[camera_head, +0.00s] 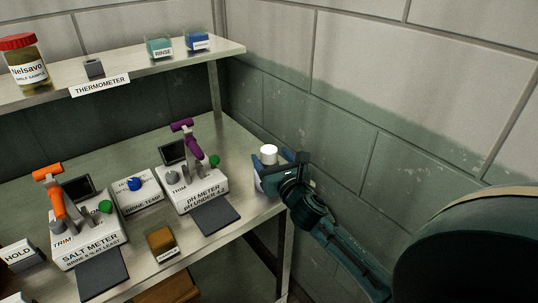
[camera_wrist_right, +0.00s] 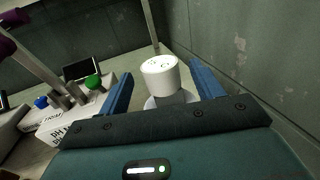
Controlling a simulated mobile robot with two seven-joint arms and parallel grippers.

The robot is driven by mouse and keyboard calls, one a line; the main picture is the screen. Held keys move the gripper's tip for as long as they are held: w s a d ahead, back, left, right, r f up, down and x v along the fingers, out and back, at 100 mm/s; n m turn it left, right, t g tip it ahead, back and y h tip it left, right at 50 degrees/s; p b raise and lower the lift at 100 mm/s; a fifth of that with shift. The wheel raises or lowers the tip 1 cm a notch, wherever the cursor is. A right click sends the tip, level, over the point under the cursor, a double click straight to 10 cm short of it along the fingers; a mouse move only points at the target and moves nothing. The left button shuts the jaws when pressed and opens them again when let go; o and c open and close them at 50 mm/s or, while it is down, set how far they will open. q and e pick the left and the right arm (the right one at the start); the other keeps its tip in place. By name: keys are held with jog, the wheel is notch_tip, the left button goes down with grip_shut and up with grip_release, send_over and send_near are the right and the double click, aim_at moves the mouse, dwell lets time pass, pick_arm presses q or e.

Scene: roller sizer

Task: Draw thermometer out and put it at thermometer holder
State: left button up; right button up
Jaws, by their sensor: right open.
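The thermometer holder is a small grey block (camera_head: 94,68) above the THERMOMETER label on the upper shelf at left. A blue round knob (camera_head: 134,184) stands on the white BRINE TEMP box (camera_head: 138,196); I cannot tell whether it is the thermometer's head. My right gripper (camera_head: 276,172) is at the right end of the bench, well to the right of that box. It is open, with a white cylinder with holes in its top (camera_wrist_right: 160,76) showing between its blue fingers (camera_wrist_right: 163,90); contact cannot be told. My left gripper is not in view.
The pH meter (camera_head: 203,196) stands between the BRINE TEMP box and my right gripper. The salt meter (camera_head: 92,243) is at left. A brown block (camera_head: 161,240) lies in front. The wall (camera_head: 340,150) is close on the right. RINSE (camera_head: 159,47) and blue (camera_head: 197,40) containers are on the shelf.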

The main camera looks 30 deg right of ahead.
aim_at(266, 150)
jog(key=w, duration=0.2)
jog(key=w+d, duration=0.1)
jog(key=w, duration=0.1)
jog(key=shift+w+f, duration=0.2)
jog(key=c, duration=1.1)
